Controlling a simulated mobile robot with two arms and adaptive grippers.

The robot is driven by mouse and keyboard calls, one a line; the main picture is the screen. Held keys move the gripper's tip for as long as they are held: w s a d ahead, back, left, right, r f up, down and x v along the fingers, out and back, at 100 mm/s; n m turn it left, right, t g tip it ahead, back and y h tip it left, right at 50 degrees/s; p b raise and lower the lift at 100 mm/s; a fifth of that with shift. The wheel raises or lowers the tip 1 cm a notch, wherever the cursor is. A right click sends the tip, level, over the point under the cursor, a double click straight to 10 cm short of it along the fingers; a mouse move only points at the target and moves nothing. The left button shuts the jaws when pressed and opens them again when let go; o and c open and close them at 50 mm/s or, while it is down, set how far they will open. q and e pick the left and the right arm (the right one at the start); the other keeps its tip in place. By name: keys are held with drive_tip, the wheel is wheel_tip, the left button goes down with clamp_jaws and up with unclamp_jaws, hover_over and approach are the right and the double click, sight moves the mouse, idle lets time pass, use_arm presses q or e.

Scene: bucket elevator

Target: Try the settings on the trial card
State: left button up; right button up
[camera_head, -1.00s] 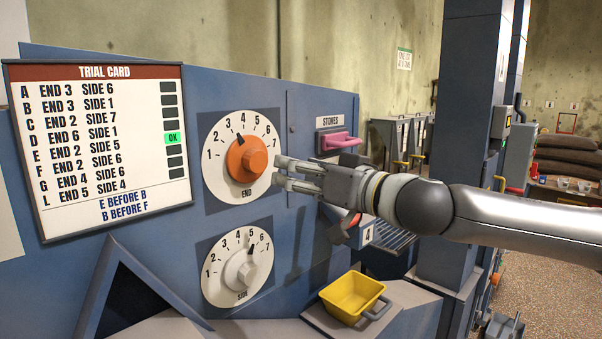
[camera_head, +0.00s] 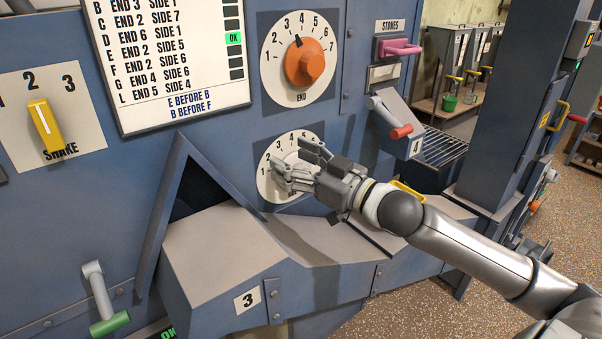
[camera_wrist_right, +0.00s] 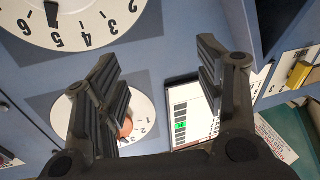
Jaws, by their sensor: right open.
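My left gripper is out of view.
A yellow SHAKE handle (camera_head: 45,126) is at left and a green-ended lever (camera_head: 108,322) below it. A pink STONES handle (camera_head: 402,47) and a red-ended lever (camera_head: 400,131) are at right. Chute 3 (camera_head: 210,242) juts out below the dials.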

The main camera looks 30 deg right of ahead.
drive_tip(key=s+d+f+m+h, duration=0.1)
drive_tip(key=s+d+f+h, duration=0.35)
drive_tip(key=d+f, duration=0.35)
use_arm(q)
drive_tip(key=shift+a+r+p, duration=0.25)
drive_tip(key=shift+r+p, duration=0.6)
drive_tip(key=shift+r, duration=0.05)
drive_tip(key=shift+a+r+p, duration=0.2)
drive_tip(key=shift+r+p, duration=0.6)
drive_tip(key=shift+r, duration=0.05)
use_arm(e)
drive_tip(key=shift+h, duration=0.25)
drive_tip(key=shift+w+a+f, duration=0.25)
drive_tip(key=shift+w+a, duration=0.05)
drive_tip(key=shift+w, duration=1.55)
drive_tip(key=shift+w+a+f, duration=0.25)
drive_tip(key=shift+w+a, duration=0.05)
drive_tip(key=shift+w, duration=1.5)
drive_tip(key=shift+w+a+f, duration=0.25)
drive_tip(key=shift+w+a, duration=0.05)
drive_tip(key=shift+w, duration=1.55)
drive_tip(key=c, duration=1)
